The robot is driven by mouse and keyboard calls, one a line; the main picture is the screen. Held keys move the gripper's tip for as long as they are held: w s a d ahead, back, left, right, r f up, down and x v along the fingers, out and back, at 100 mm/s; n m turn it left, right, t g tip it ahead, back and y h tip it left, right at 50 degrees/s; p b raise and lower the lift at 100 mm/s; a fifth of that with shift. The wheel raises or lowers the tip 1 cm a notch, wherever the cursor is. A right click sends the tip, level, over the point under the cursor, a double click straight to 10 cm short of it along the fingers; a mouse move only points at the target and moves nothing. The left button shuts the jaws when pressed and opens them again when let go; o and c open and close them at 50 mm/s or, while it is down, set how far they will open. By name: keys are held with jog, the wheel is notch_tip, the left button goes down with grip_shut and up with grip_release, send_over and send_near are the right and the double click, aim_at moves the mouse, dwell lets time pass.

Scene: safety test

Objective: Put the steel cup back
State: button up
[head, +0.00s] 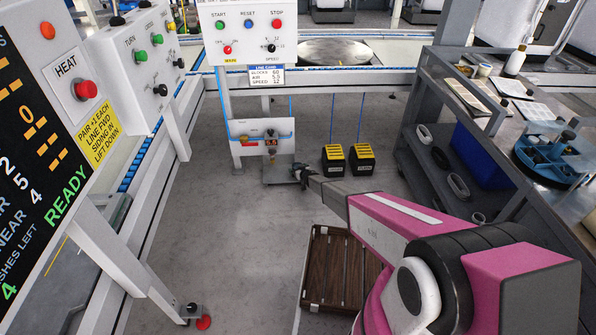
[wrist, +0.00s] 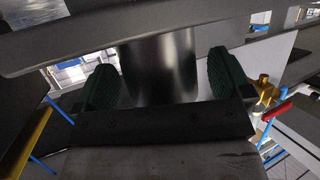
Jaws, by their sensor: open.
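In the wrist view the steel cup (wrist: 160,68) shows as a smooth grey metal cylinder. It stands between the two dark green pads of my gripper (wrist: 160,85). The jaws are open, with a narrow gap visible on each side of the cup. Its top is hidden by a grey bar across the view, and its lower part by the dark gripper body. In the head view my gripper (head: 303,174) is far out at the end of my arm, beside a small grey platform (head: 278,172) below a white panel. I cannot make out the cup there.
Two black and yellow boxes (head: 347,159) stand on the floor right of my gripper. A slatted brown pallet (head: 337,268) lies beneath my arm. A grey cart (head: 470,160) is at the right, control panels at the left. A red-handled valve (wrist: 275,110) is close right in the wrist view.

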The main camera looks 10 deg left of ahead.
jog(key=v, duration=1.2)
jog(key=s+d+r+m+g+h, duration=0.1)
jog(key=s+d+r+m+h, duration=0.25)
jog(key=d+r, duration=0.75)
jog(key=s+d+r+m+g+h, duration=0.15)
jog(key=s+d+r+h, duration=0.35)
jog(key=d+r, duration=0.65)
jog(key=s+d+r+g, duration=0.3)
jog(key=s+r, duration=0.4)
jog(key=s, duration=0.3)
jog(key=s+d+r+m+g, duration=0.1)
jog(key=s+d+r+g, duration=0.2)
jog(key=s+r, duration=0.4)
jog(key=s+d+r+m+g, duration=0.1)
jog(key=s+d+r+g, duration=0.2)
jog(key=s, duration=1.2)
notch_tip(320, 180, up, 5)
jog(key=d, duration=0.2)
jog(key=shift+s+d, duration=0.2)
jog(key=shift+d, duration=0.15)
